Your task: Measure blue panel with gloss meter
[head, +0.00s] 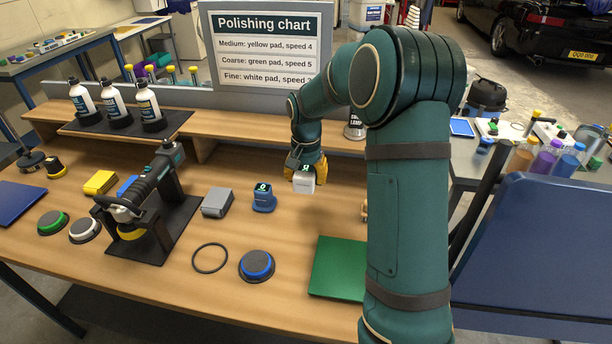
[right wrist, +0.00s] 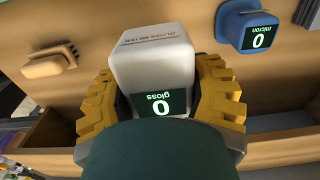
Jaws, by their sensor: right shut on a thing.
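The gloss meter (head: 303,184) is a small pale box with a dark display reading 0. My right gripper (head: 304,168), with yellow fingers, is shut on it. In the right wrist view the gloss meter (right wrist: 155,55) sits between the two fingers (right wrist: 157,90), its "gloss" display facing the camera. I cannot tell for sure whether its base touches the bench. The blue panel (head: 18,201) lies flat at the bench's far left, cut by the picture edge and well away from the meter. My left gripper is not in view.
A blue micron meter (head: 264,200) and a grey block (head: 217,202) stand left of the gripper. A polisher (head: 150,190) on its black stand rises between there and the blue panel. Pads and a black ring (head: 209,258) lie in front. A green panel (head: 338,268) lies right.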

